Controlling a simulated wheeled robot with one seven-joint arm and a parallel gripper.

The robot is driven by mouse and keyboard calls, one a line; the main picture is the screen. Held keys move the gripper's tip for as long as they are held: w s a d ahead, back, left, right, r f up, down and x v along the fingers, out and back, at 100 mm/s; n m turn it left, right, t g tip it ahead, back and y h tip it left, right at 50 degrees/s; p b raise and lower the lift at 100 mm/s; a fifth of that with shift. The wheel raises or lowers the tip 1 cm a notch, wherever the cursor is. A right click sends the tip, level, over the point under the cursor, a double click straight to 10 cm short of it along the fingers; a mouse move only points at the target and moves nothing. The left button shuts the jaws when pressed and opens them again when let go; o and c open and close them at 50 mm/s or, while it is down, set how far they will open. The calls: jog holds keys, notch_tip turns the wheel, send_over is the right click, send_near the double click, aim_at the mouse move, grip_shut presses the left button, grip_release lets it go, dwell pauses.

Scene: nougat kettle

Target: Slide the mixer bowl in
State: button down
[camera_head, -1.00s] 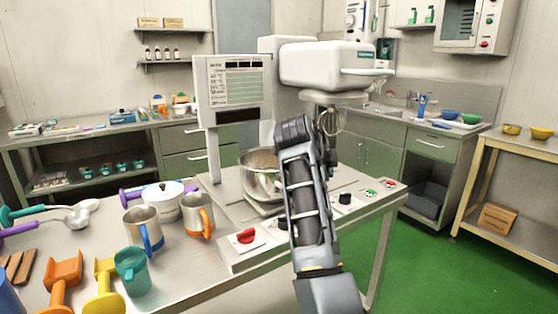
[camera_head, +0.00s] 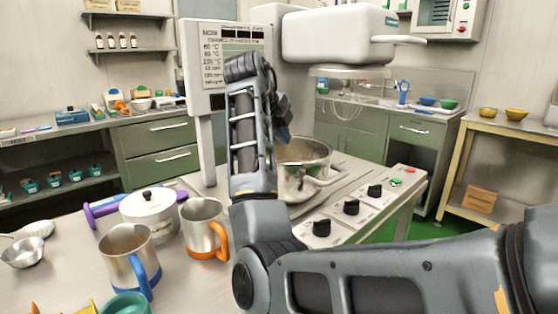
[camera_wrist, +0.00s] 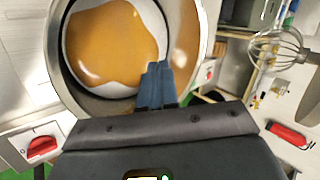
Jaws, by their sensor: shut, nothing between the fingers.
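The steel mixer bowl (camera_head: 303,152) stands on the mixer's base plate, its handle toward the front right, partly hidden by my arm. In the wrist view, the bowl (camera_wrist: 183,108) holds a glossy orange-brown mass on a pale layer. The white mixer head (camera_head: 338,35) is above and to the right, with its wire whisk (camera_head: 342,106) hanging outside the bowl, to its right. The whisk (camera_wrist: 280,50) also shows in the wrist view. My gripper (camera_wrist: 157,72) is shut and empty, its fingertips over the near side of the bowl opening; contact cannot be told. My arm mostly hides it in the head view.
Black knobs (camera_head: 351,207) line the mixer's front edge. A display panel (camera_head: 224,62) stands behind my arm. Steel mugs (camera_head: 131,255) and a white lidded pot (camera_head: 151,213) stand on the table at left. Green floor is open at right.

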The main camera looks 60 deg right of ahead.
jog(key=w, duration=0.1)
send_near(302, 160)
notch_tip(302, 160, down, 4)
jog(key=shift+d+p, duration=0.2)
jog(key=shift+p, duration=0.15)
jog(key=shift+d, duration=1.15)
jog(key=shift+d+f, duration=0.25)
jog(key=shift+d, duration=0.45)
jog(key=s+d+b, duration=0.1)
jog(key=s+d, duration=0.2)
jog(key=d, duration=1)
jog(key=shift+b, duration=0.3)
